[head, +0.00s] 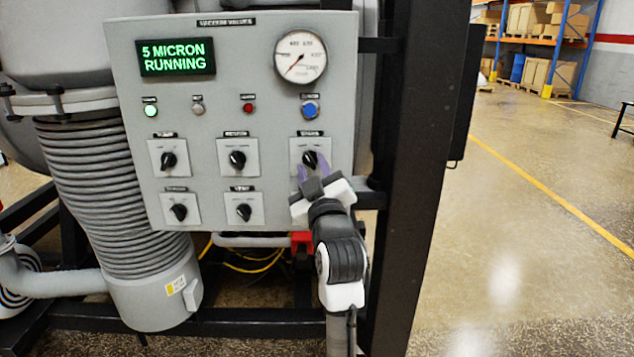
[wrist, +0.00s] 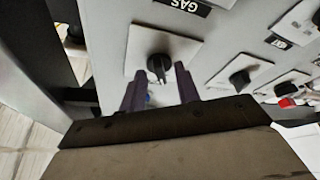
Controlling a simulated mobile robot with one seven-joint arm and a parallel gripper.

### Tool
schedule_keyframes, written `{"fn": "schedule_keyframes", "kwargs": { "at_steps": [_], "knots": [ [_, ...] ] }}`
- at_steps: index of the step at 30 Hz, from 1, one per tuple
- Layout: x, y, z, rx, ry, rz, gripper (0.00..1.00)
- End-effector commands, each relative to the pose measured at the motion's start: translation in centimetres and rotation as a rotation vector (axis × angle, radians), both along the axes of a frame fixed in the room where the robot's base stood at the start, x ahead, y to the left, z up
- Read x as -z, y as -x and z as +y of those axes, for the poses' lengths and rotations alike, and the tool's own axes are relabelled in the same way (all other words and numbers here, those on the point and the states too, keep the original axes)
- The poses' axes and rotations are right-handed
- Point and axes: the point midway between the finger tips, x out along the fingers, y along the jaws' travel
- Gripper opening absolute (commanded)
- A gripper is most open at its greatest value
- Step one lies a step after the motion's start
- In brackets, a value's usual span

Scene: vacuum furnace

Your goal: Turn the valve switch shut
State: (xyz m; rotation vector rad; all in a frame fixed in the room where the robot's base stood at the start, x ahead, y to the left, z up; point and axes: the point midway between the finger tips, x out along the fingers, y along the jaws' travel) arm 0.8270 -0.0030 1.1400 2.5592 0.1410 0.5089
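The grey valve panel (head: 207,120) carries several black rotary switches on pale square plates. The upper right switch (head: 309,158) is the one at my gripper (head: 313,168), whose purple fingers reach up to it from below. In the wrist view this black knob (wrist: 158,65) stands between the two fingertips of my gripper (wrist: 160,76), with visible gaps beside it. The fingers are apart and do not appear to clamp the knob. In the wrist view, part of the label above its plate reads "GAS", upside down. The knob's exact pointing direction is partly hidden.
A green display (head: 176,56) reads "5 MICRON RUNNING". A dial gauge (head: 300,57) and a blue button (head: 310,109) sit above the switch. Neighbouring switches (head: 237,159) are close on the left. A dark frame post (head: 425,150) stands right of the panel; open floor lies beyond.

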Motion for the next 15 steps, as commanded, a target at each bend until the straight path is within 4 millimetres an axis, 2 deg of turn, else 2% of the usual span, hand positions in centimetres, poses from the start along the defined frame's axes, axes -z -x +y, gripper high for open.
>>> {"fn": "schedule_keyframes", "kwargs": {
  "at_steps": [5,15],
  "knots": [
    [1.1,2.2,-0.6,0.003,0.000,-0.002,0.32],
    [3.7,9.3,-2.1,0.002,-0.001,-0.001,0.32]
  ]
}}
